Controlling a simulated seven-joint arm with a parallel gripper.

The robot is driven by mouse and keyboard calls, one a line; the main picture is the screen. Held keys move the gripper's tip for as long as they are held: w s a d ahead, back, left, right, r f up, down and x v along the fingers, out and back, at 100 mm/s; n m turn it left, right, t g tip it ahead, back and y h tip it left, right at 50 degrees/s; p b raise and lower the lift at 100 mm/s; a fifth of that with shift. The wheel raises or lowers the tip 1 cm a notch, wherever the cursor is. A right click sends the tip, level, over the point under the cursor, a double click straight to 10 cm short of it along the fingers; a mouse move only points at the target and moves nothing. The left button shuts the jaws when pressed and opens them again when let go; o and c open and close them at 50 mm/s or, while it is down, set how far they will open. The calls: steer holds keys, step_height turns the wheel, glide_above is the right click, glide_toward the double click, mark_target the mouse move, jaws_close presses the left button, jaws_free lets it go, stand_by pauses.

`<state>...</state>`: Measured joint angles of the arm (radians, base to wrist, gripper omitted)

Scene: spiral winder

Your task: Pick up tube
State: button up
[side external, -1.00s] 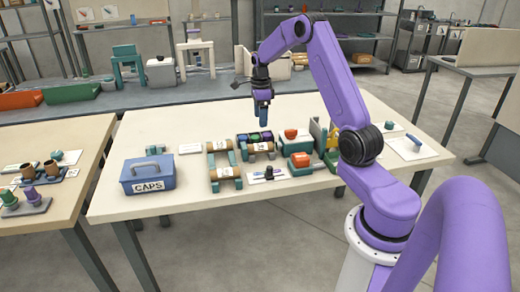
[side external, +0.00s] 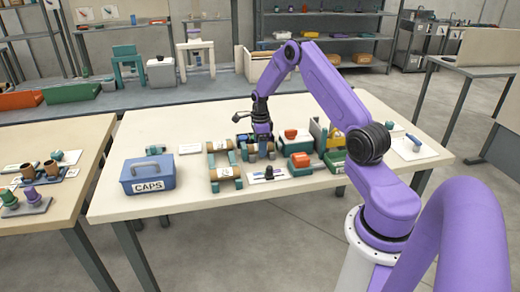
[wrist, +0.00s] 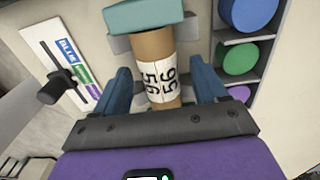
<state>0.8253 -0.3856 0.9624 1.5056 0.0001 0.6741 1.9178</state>
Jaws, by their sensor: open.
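A brown cardboard tube (wrist: 153,48) with a white label reading 95 and 56 lies between the fingers of my gripper (wrist: 166,80) in the wrist view. My gripper is open, with one blue finger on each side of the tube and visible gaps on both sides. The tube's upper end meets a teal block (wrist: 145,15), and its lower end is hidden by my gripper body. In the side view my gripper (side external: 263,152) is down at the rack area and hides most of this tube.
Blue (wrist: 253,12) and green (wrist: 238,58) round pieces sit in a rack right of the tube. A card with a black pointer (wrist: 55,88) lies left. Other brown tubes (side external: 226,172) rest in teal holders nearby. A blue CAPS box (side external: 147,175) stands at the table's left.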

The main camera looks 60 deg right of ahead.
steer(key=shift+f, duration=0.2)
steer(key=c, duration=1.1)
steer(key=shift+c, duration=0.2)
steer(key=shift+r, duration=0.15)
